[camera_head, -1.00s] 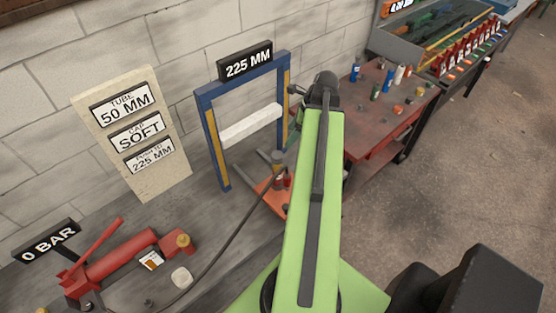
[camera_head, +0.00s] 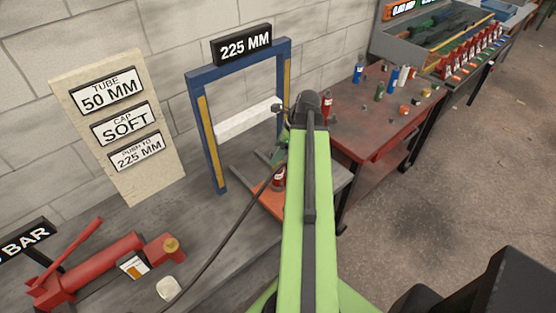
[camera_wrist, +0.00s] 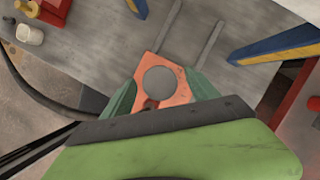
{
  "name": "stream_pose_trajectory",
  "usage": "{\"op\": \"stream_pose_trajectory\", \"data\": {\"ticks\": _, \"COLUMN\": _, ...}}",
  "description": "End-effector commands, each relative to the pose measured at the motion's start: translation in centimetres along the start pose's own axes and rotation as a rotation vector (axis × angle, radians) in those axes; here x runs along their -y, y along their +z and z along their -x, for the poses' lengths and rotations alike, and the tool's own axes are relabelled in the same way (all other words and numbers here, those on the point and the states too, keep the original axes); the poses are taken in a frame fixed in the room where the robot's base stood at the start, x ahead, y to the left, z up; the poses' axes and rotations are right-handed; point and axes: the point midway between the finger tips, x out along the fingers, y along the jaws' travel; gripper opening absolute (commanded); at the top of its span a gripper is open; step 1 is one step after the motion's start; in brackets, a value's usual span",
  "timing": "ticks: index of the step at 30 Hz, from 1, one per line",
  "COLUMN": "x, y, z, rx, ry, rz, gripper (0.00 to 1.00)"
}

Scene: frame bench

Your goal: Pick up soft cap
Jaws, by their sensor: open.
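No piece in view can be named for certain as the soft cap. A small pale rounded piece (camera_head: 169,288) lies on the grey bench by the red hand pump and also shows in the wrist view (camera_wrist: 30,35). The sign board (camera_head: 119,125) reads tube 50 mm, cap soft, push to 225 mm. In the wrist view my gripper (camera_wrist: 163,82) has its green fingers apart, over an orange plate (camera_wrist: 178,93) with a grey disc (camera_wrist: 160,84) between them. In the head view my arm mostly hides the gripper.
A blue press frame (camera_head: 205,140) with a white crossbar (camera_head: 248,118) stands beside my arm. A red hand pump (camera_head: 95,268) with a dark hose lies at the left. The red table (camera_head: 365,125) is at the right. Floor is open at far right.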

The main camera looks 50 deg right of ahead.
Motion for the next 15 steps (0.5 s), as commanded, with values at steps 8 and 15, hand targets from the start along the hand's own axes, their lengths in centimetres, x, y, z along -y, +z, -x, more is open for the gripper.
{"op": "stream_pose_trajectory", "data": {"ticks": 8, "x": -0.01, "y": 0.09, "z": -0.25, "rx": 0.0, "ry": 0.0, "rz": 0.0, "gripper": 0.62}}
{"op": "stream_pose_trajectory", "data": {"ticks": 15, "x": -0.03, "y": 0.1, "z": -0.25, "rx": 0.0, "ry": 0.001, "rz": 0.0, "gripper": 0.31}}
